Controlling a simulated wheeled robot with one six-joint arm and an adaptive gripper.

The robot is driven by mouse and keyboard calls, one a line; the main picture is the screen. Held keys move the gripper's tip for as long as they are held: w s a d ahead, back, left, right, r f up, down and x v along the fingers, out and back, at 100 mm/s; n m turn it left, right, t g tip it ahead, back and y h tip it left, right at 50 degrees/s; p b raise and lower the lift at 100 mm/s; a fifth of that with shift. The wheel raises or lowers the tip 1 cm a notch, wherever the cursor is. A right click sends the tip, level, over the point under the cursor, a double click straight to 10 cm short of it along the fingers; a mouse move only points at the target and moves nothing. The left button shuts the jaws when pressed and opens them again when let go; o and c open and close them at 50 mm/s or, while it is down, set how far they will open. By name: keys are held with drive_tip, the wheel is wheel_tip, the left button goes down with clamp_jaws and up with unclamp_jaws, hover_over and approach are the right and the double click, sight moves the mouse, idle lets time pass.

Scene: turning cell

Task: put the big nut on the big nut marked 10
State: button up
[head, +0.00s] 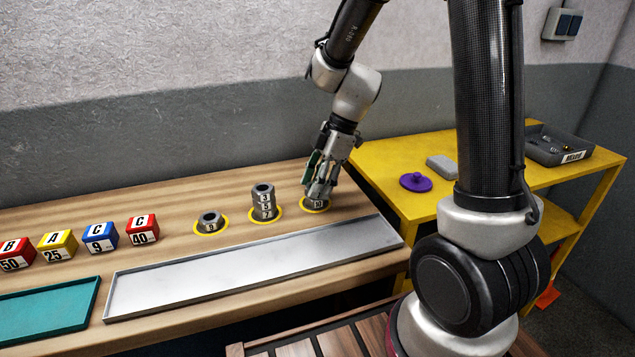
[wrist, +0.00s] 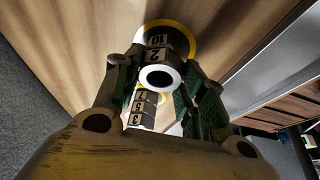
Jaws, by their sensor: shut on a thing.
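A big grey nut marked 10 (head: 318,205) sits on the yellow ring at the right of the wooden bench; it also shows in the wrist view (wrist: 158,39). My gripper (head: 319,188) is above it, pointing down. In the wrist view its fingers are shut on a nut marked 2 (wrist: 155,54), one finger on each side. The held nut is lined up over the nut marked 10 and looks level. It seems to touch the nut below, but I cannot tell whether its weight rests there. The fingers hide most of it in the head view.
A stack of nuts marked 3, 5 and 7 (head: 263,203) stands close by on the left. A nut marked 9 (head: 211,221) sits further left. A long metal tray (head: 250,269) lies in front. Several lettered blocks (head: 100,238) stand at the left.

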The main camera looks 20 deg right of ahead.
drive_tip(key=shift+f, duration=0.15)
drive_tip(key=o, duration=1.1)
drive_tip(key=shift+o, duration=0.2)
drive_tip(key=v, duration=1.1)
drive_tip(key=s+d+r+m+t+h, duration=0.2)
drive_tip(key=s+d+m, duration=0.3)
drive_tip(key=s+m, duration=0.4)
drive_tip(key=s+d+r+m+t+h, duration=0.2)
drive_tip(key=s+d+r+m, duration=0.2)
drive_tip(key=s+m, duration=0.5)
drive_tip(key=shift+s+d, duration=0.5)
drive_tip(key=shift+d, duration=0.15)
drive_tip(key=shift+r, duration=0.1)
